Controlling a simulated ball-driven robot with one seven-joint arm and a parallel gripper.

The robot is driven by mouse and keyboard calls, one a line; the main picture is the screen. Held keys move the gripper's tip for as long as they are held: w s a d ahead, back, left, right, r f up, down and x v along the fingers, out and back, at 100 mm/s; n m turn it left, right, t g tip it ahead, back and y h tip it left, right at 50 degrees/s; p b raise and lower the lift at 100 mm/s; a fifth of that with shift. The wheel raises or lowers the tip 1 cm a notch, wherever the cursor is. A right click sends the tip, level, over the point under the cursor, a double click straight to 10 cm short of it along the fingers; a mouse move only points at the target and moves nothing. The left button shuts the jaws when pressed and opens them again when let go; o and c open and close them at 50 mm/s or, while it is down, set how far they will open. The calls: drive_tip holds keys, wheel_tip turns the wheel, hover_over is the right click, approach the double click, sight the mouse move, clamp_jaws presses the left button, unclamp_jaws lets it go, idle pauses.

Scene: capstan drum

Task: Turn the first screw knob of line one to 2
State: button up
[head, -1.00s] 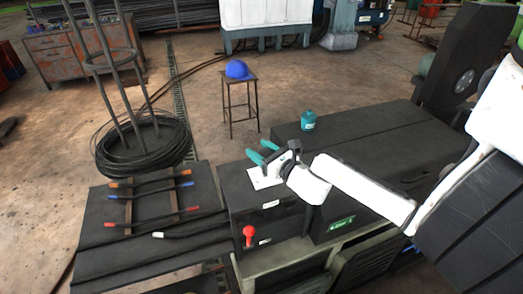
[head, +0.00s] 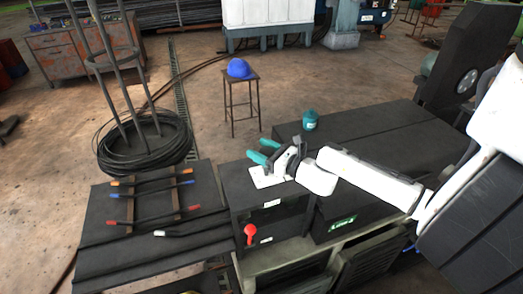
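My gripper (head: 265,154) is above the dark machine top near its left end, beside a white sheet or plate (head: 262,180). Its two teal fingers are spread apart with nothing visible between them. My white arm reaches in from the right. No screw knob can be told apart, and no numbers can be read; the gripper and wrist cover part of the machine top. A red knob-like part (head: 250,232) stands out from the front of the machine (head: 360,130), below and left of my gripper.
A teal canister (head: 310,120) stands on the machine top behind my gripper. A stool (head: 240,100) with a blue helmet (head: 239,69) is farther back. Handles with coloured ends lie on a dark platform (head: 95,240) at left, near a wire coil (head: 145,150).

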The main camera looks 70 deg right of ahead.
drive_tip(key=shift+o, duration=1.3)
drive_tip(key=shift+r, duration=0.2)
drive_tip(key=shift+f, duration=0.1)
drive_tip(key=shift+s, duration=0.1)
drive_tip(key=shift+s, duration=0.2)
drive_tip(key=b+v, duration=0.2)
drive_tip(key=v, duration=0.8)
drive_tip(key=shift+s+a, duration=0.1)
drive_tip(key=shift+a, duration=0.05)
